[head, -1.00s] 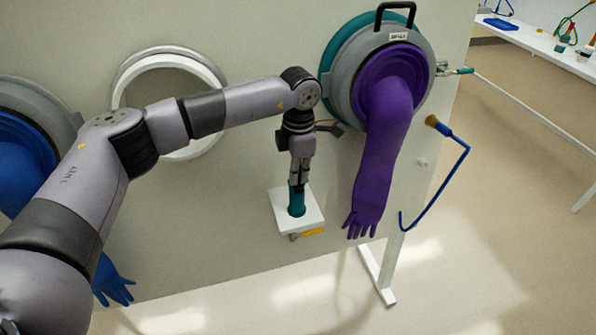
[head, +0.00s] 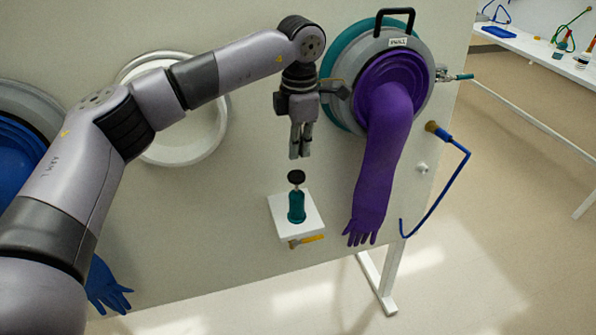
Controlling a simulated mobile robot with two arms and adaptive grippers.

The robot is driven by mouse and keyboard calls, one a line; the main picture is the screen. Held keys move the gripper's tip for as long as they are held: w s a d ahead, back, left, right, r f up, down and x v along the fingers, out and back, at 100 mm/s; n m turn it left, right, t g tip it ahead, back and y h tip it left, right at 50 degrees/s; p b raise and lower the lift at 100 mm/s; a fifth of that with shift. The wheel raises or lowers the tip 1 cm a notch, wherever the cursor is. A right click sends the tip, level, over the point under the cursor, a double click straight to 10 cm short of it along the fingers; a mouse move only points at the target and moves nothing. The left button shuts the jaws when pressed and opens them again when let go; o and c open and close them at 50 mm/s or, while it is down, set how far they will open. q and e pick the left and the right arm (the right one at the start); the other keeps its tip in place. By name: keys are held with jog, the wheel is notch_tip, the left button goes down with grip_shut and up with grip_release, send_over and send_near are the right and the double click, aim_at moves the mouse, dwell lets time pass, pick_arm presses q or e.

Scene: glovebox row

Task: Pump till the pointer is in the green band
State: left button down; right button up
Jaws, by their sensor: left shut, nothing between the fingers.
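A small hand pump with a teal body (head: 296,207) and a black round knob (head: 296,177) on a thin rod stands upright on a white shelf (head: 312,222) on the panel. My left gripper (head: 300,156) points down above the knob, apart from it, with its fingers closed and empty. I cannot make out a gauge pointer or a green band. My right gripper is not in view.
A purple glove (head: 380,170) hangs from its port right of the pump. A blue glove (head: 110,290) hangs at the lower left. A yellow-handled part (head: 311,239) sits under the shelf. A blue hose (head: 452,180) hangs at the right.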

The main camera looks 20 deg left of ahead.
pick_arm(q)
notch_tip(320, 180, up, 4)
jog(key=shift+f, duration=0.15)
dwell(1.2)
